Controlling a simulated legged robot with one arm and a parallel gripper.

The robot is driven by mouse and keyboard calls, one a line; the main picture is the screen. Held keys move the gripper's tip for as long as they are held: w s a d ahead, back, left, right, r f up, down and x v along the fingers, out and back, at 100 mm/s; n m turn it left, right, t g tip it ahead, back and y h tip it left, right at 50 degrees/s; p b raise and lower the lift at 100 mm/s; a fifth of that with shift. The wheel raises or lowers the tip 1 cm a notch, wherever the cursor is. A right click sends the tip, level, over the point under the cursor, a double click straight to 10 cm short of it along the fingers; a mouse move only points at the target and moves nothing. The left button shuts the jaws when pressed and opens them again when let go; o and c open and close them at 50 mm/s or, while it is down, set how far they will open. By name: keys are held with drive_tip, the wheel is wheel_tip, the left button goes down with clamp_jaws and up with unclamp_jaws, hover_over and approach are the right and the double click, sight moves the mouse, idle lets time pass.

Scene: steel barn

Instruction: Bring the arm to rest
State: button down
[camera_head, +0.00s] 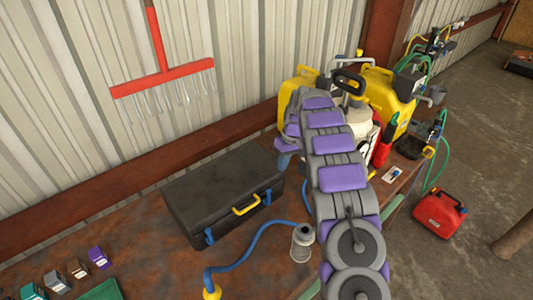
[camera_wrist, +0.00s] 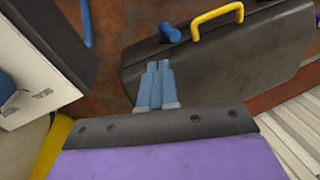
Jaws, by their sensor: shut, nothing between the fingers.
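My arm, grey with purple panels, reaches from the lower right of the head view over the workbench toward the wall. My gripper (camera_wrist: 155,82) shows in the wrist view as two blue fingers side by side, shut and empty. Its tips lie in the picture against the side of a black toolbox (camera_wrist: 200,55) with a yellow handle; I cannot tell whether they touch it. In the head view the toolbox (camera_head: 220,195) lies flat on the bench, left of my arm. The gripper's fingertips are not clear in the head view.
The rusty workbench (camera_head: 150,250) holds small boxes (camera_head: 55,280) at left and a blue hose (camera_head: 245,253). Yellow containers (camera_head: 385,95) and a white tank (camera_head: 358,118) crowd the right end. A red fuel can (camera_head: 440,213) stands on the floor. A red rake (camera_head: 160,80) hangs on the wall.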

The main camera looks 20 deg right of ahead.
drive_tip(key=s+a+r+m+h+b, duration=0.15)
drive_tip(key=s+a+r, duration=0.25)
drive_tip(key=s, duration=0.4)
drive_tip(key=s+a+r+g+b, duration=0.1)
drive_tip(key=s+a+r+b, duration=0.2)
drive_tip(key=s, duration=0.4)
drive_tip(key=s+a+r+m+h+b, duration=0.1)
drive_tip(key=s+a+r, duration=0.35)
drive_tip(key=s, duration=0.35)
drive_tip(key=s+a+f+b, duration=0.1)
drive_tip(key=s+a+f, duration=0.1)
drive_tip(key=s, duration=0.6)
drive_tip(key=s+a+f+b, duration=0.1)
drive_tip(key=s+a+f, duration=0.1)
drive_tip(key=s, duration=0.7)
drive_tip(key=s+a+f+b, duration=0.1)
drive_tip(key=s+a+f, duration=0.1)
drive_tip(key=s, duration=0.6)
drive_tip(key=shift+s+a+f+g, duration=0.2)
drive_tip(key=shift+s+a+g, duration=0.05)
drive_tip(key=shift+g, duration=0.15)
drive_tip(key=shift+a, duration=0.35)
drive_tip(key=c, duration=1.8)
unclamp_jaws()
